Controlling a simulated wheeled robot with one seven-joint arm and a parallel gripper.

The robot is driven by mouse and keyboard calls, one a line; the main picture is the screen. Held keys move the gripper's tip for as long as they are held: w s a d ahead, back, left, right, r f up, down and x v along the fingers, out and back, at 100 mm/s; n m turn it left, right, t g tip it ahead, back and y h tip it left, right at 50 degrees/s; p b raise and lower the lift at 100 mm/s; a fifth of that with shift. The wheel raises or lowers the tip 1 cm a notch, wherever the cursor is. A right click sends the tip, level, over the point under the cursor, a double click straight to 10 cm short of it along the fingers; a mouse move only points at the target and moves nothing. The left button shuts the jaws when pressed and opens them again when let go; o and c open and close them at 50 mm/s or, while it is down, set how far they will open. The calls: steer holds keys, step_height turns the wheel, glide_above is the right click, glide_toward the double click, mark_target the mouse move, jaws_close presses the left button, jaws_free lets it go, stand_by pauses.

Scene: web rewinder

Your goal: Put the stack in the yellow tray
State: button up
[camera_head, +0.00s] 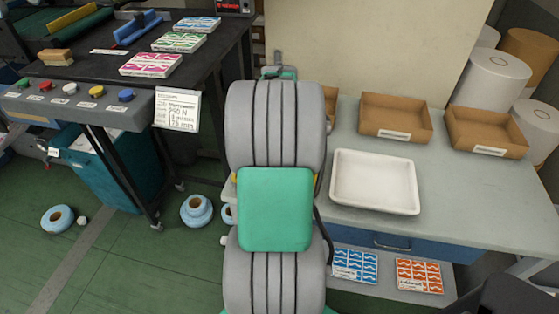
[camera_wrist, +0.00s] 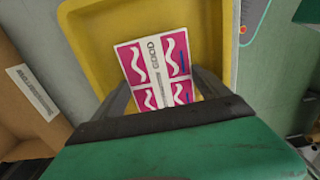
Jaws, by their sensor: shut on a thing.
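The stack (camera_wrist: 152,62) has a white top with pink squares, white waves and a strip reading "GOOD". It lies between the two fingers of my gripper (camera_wrist: 165,88) in the wrist view, and my gripper is shut on it. The yellow tray (camera_wrist: 88,38) is directly behind and beneath the stack in that view, with its walls around it. I cannot tell whether the stack touches the tray floor. In the head view my arm hides my gripper, the held stack and nearly all of the yellow tray.
A white tray (camera_head: 373,182) stands on the bench, with cardboard trays (camera_head: 394,118) (camera_head: 488,132) behind it. Blue, green and pink stacks (camera_head: 151,65) lie on the dark machine table at left. Blue and orange stacks (camera_head: 418,275) lie on the low shelf.

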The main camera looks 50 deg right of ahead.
steer(key=shift+f, duration=0.5)
steer(key=shift+f, duration=0.2)
steer(key=o, duration=1.4)
steer(key=shift+r, duration=0.15)
step_height(320, 180, up, 12)
steer(key=shift+s, duration=0.15)
